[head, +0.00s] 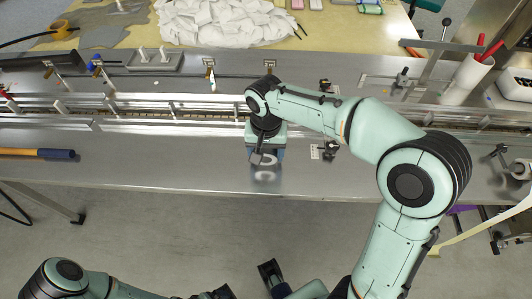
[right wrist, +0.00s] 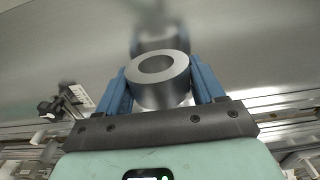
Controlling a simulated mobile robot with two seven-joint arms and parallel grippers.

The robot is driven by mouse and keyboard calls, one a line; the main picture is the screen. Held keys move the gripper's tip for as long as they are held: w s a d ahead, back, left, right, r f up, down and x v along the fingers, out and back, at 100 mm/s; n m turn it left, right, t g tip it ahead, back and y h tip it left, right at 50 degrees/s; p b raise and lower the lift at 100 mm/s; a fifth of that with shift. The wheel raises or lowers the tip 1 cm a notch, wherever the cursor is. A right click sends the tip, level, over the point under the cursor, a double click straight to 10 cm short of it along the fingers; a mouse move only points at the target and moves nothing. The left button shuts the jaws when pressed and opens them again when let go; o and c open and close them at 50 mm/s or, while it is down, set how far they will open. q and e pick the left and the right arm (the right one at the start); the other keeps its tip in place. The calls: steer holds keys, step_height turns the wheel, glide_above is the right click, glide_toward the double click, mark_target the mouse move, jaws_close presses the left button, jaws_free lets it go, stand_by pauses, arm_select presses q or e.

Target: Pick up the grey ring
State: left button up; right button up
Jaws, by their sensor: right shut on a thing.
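The grey ring (head: 266,160) is a short, thick metal cylinder with a round hole, at the front part of the steel table. My right gripper (right wrist: 160,88) is shut on it. In the right wrist view the ring (right wrist: 160,92) sits between the two blue fingers, one on each side, with its hole facing up toward the camera. Its blurred reflection shows on the steel behind it. I cannot tell whether it touches the table or hangs just above.
The steel table (head: 130,165) is clear around the ring. A conveyor channel with rails (head: 150,113) runs behind it. A tool with an orange and blue handle (head: 40,154) lies at the left. A white cup with red sticks (head: 467,80) stands at the right. White cloths (head: 220,22) lie behind.

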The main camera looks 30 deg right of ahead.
step_height(320, 180, up, 18)
steer(key=p, duration=0.4)
steer(key=shift+r, duration=0.25)
steer(key=shift+f, duration=0.1)
